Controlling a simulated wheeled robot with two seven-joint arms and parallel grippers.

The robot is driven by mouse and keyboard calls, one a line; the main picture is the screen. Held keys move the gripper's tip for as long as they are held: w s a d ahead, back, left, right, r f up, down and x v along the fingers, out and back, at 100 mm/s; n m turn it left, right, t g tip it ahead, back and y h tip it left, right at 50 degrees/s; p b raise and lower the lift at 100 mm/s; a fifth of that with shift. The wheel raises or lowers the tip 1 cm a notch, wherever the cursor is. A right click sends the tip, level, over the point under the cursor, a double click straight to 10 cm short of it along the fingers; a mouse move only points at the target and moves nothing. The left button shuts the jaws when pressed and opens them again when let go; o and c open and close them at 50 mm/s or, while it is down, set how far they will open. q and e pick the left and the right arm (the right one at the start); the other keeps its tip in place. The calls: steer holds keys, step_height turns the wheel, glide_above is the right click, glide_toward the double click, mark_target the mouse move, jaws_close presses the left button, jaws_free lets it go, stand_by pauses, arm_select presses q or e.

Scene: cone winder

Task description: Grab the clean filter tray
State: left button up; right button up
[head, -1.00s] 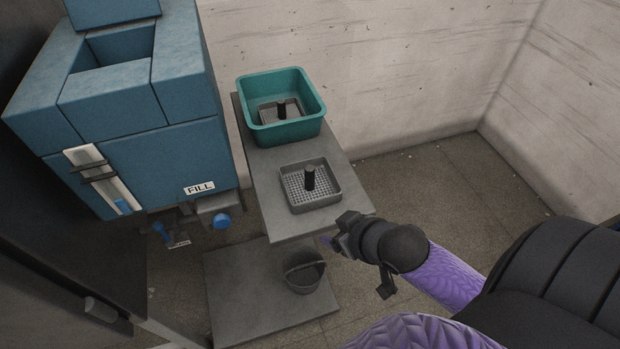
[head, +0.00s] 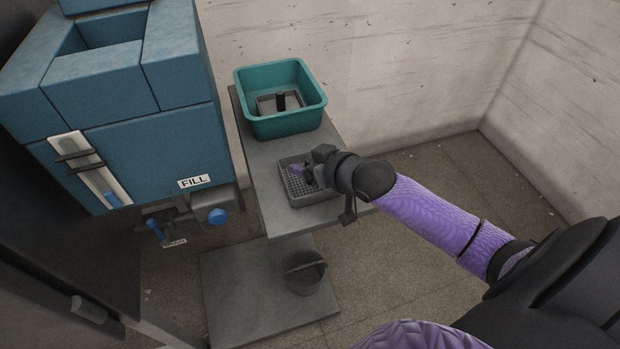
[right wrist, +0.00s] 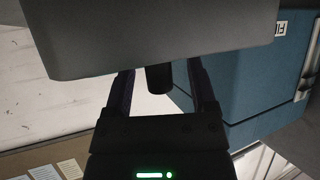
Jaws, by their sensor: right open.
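A square grey filter tray (head: 296,192) with a mesh floor sits on the front part of the grey table. A similar grey tray (head: 266,105) with a black post lies inside the teal tub (head: 285,127) behind it. My right gripper (head: 304,173) is open over the front tray, at its middle, and hides much of it. In the right wrist view a black post (right wrist: 159,79) shows between the two open fingers, with a grey surface above it. I cannot tell whether the fingers touch the post. My left gripper is not in view.
The table (head: 268,208) stands beside a blue machine (head: 150,140) with a FILL label (head: 193,181). A dark bucket (head: 304,272) stands on the lower shelf (head: 235,290). A pale wall (head: 400,70) runs behind. Floor at the right is clear.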

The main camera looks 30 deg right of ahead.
jaws_close()
